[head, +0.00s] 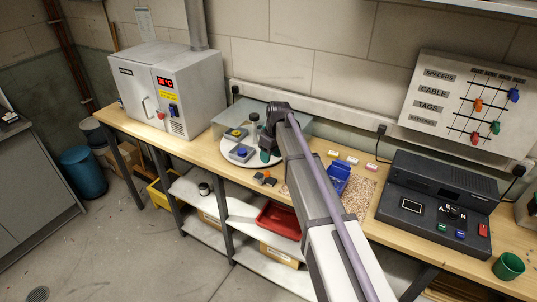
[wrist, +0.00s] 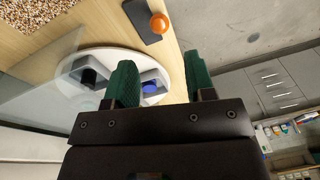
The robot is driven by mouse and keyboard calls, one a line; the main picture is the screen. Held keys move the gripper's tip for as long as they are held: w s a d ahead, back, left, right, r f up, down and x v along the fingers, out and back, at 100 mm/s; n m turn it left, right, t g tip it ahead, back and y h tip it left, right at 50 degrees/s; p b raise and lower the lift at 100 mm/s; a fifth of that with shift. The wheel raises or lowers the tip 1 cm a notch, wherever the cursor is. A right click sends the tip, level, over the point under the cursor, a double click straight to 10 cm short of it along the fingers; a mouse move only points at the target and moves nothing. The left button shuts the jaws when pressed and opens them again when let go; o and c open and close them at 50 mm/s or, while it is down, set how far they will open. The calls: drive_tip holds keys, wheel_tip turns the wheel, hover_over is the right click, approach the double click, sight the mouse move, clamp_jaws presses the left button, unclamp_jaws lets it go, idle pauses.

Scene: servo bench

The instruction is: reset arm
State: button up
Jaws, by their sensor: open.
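My gripper (head: 265,154) is over the right part of a round white disc (head: 228,155) on the bench in the head view. In the wrist view its two green-padded fingers (wrist: 160,80) stand wide apart with nothing held between them. A grey block with a blue knob (wrist: 152,87) shows beyond the gap, on the disc. A second grey block with a dark knob (wrist: 92,78) is left of it, partly behind the left finger. My arm hides part of the bench in the head view.
An oven-like box (head: 165,88) stands at the left of the bench. A blue holder (head: 338,177) and a black console (head: 437,200) are to the right. A green cup (head: 508,266) stands far right.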

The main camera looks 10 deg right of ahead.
drive_tip(key=shift+f, duration=0.1)
drive_tip(key=s+d+f+m+h+b, duration=0.1)
drive_tip(key=s+m, duration=0.3)
drive_tip(key=s, duration=1.1)
drive_tip(key=s+d+f+m+b, duration=0.1)
drive_tip(key=s+d+m, duration=0.2)
drive_tip(key=s, duration=1.2)
drive_tip(key=shift+s+m+h, duration=0.2)
drive_tip(key=shift+m+h, duration=0.2)
drive_tip(key=shift+m, duration=0.2)
